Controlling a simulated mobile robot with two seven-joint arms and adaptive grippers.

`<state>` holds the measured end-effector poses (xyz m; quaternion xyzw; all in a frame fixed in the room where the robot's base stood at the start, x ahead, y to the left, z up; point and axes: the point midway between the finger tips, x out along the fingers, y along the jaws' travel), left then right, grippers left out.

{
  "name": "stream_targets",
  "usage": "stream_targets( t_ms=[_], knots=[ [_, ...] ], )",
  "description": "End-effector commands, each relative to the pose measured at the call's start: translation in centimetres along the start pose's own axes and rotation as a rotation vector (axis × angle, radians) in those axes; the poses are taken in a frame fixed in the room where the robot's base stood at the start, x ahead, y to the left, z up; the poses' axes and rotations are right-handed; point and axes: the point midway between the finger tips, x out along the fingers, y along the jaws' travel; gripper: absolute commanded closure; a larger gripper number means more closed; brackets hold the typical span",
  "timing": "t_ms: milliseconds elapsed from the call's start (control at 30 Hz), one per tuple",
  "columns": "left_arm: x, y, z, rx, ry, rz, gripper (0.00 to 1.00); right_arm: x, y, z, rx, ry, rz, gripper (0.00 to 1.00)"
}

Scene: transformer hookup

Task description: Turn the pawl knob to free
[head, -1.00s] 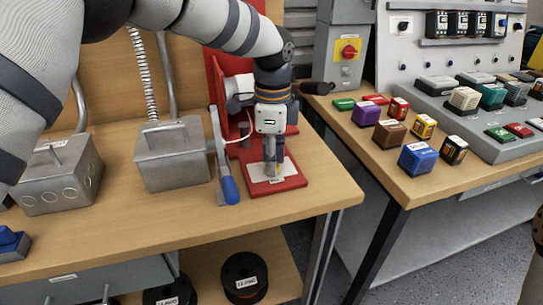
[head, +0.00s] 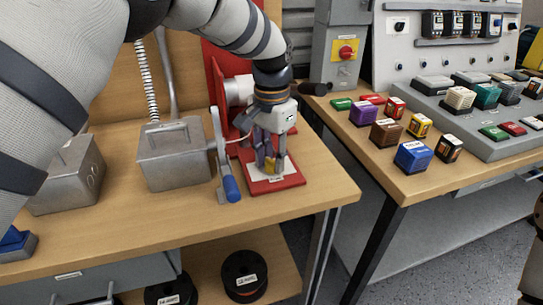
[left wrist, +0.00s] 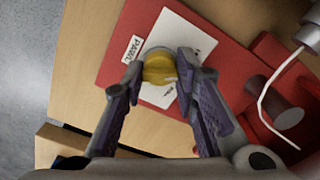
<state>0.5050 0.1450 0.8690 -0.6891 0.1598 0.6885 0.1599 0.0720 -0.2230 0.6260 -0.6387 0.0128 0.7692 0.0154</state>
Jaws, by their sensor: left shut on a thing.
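The plate lies on the red base (head: 291,182) of the winch-like stand, near the table's right end. My left gripper (head: 269,165) points down at it, and in the left wrist view (left wrist: 162,72) its fingers are on either side of the knob, shut on it. The fingers hide most of the knob in the head view. Part of the plate's other marking is hidden. My right gripper is not in view.
A lever with a blue handle (head: 231,188) stands just left of the red base. Grey metal boxes (head: 175,155) stand further left. A white cable (left wrist: 268,105) runs beside the stand. Coloured blocks (head: 413,155) lie on the right-hand bench, across a gap.

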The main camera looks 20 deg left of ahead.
Motion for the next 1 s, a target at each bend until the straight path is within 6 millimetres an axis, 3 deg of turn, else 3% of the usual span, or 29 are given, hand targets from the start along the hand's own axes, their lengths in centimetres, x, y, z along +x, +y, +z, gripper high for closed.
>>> stream_targets(
  t_ms=[400,1000],
  knots=[
    [0.09,0.00,0.03,-0.227,-0.002,0.000,1.00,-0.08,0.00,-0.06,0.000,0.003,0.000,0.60],
    [0.14,0.04,0.04,-0.281,-0.003,0.001,1.00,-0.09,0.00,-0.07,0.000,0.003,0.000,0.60]
  ],
)
